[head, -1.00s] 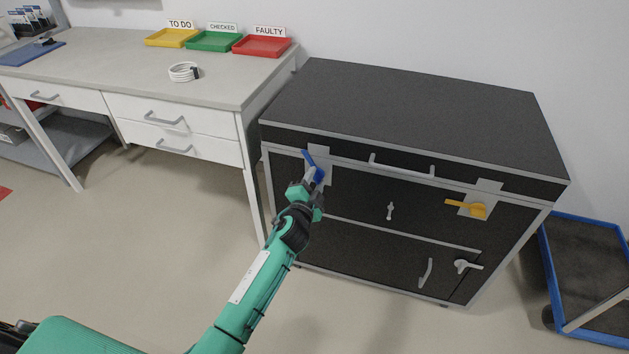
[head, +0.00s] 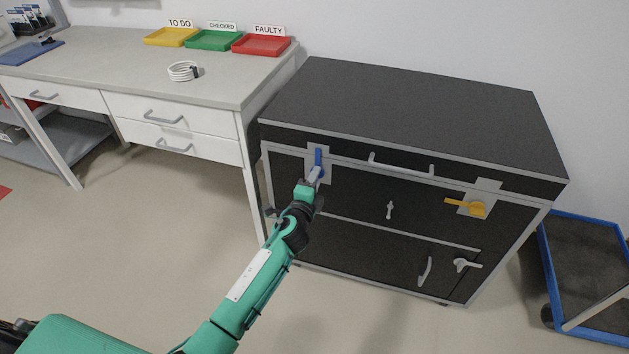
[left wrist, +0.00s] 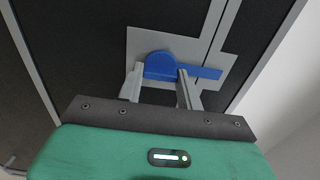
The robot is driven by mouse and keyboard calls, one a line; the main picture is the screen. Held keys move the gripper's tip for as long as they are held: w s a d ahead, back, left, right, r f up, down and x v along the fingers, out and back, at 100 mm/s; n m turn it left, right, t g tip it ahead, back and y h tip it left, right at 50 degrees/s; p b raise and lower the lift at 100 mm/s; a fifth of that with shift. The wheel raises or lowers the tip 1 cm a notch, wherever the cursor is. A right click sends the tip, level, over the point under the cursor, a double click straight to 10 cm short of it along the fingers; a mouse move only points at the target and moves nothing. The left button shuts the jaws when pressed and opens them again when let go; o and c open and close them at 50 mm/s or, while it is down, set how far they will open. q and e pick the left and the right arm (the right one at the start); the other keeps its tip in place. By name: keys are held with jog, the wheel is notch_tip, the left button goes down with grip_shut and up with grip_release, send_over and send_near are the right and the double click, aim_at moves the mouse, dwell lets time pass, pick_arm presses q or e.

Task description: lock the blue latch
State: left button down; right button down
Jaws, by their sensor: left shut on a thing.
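The blue latch (head: 318,158) is on a grey plate at the upper left of the black cabinet's front (head: 350,185). Its lever points upward in the head view. In the left wrist view the latch (left wrist: 163,66) has a round hub, with the lever reaching right across the grey strip. My left gripper (head: 314,174) is at the latch, its fingers shut on the hub, one on each side in the left wrist view (left wrist: 160,83). The fingertips partly hide the hub in the head view. My right gripper is not in view.
A yellow latch (head: 477,209) lies sideways on the cabinet's right. Grey handles (head: 400,168) stick out from the front. A workbench (head: 150,90) with trays stands left, and a blue-edged cart (head: 585,270) at right. The floor before the cabinet is free.

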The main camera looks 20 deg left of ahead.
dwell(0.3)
pick_arm(q)
jog(key=c, duration=0.9)
grip_release()
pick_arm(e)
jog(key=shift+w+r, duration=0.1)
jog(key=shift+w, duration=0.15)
pick_arm(q)
jog(key=shift+s+a+p, duration=0.2)
jog(key=shift+s+p, duration=0.15)
jog(key=shift+s, duration=6.55)
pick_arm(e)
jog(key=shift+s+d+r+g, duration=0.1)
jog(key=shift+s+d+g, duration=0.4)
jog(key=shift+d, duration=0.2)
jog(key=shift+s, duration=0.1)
